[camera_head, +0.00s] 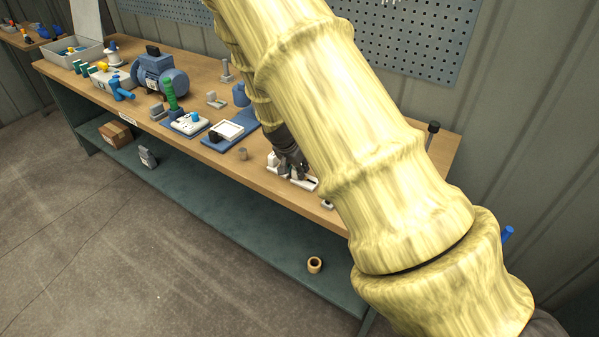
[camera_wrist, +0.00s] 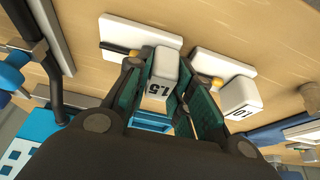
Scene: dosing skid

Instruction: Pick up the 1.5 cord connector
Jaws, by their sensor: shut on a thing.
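The 1.5 cord connector (camera_wrist: 164,72) is a white block with "1.5" in black on its face. In the wrist view it sits between the two fingers of my gripper (camera_wrist: 170,98), which is shut on it. I cannot tell whether the connector touches the plate. A similar white connector marked "1.0" (camera_wrist: 240,97) is to the right, outside the fingers. In the head view my gripper (camera_head: 293,170) is low over the white fixtures near the bench's front edge, and it hides the held connector.
A second white plate (camera_wrist: 205,58) lies beside the 1.0 connector. The wooden bench (camera_head: 200,68) also carries a blue motor (camera_head: 160,78), a green-handled valve (camera_head: 170,95) and a blue-based white tray (camera_head: 229,131) to the left. A tan ring (camera_head: 315,265) lies on the lower shelf.

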